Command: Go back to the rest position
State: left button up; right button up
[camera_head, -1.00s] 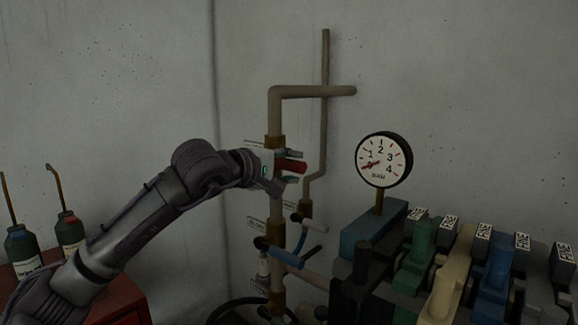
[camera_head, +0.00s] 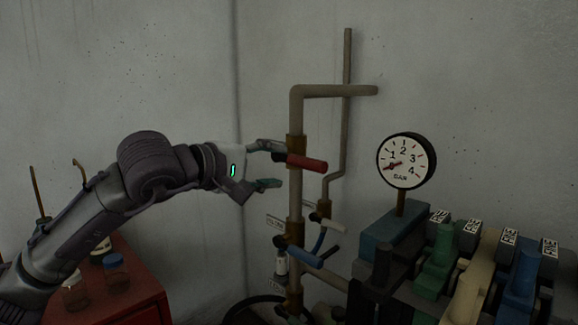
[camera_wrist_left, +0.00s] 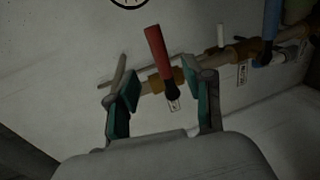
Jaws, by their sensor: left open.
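My left gripper (camera_head: 270,165) is open and empty in the head view. Its fingers point right, toward the red valve handle (camera_head: 306,162) on the vertical pipe (camera_head: 296,200), with a small gap between. In the left wrist view the open fingers of my left gripper (camera_wrist_left: 165,98) show at the bottom, and the red handle (camera_wrist_left: 158,55) stands beyond and between them. My right gripper is in neither view.
A pressure gauge (camera_head: 406,161) stands on a block at the right, beside several coloured levers with tags. A blue-handled valve (camera_head: 305,257) sits lower on the pipe. A red cabinet (camera_head: 140,290) with bottles is at the lower left. Bare wall lies behind.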

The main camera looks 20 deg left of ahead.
pick_arm(q)
jog(key=shift+s+a, duration=0.15)
jog(key=shift+s, duration=0.3)
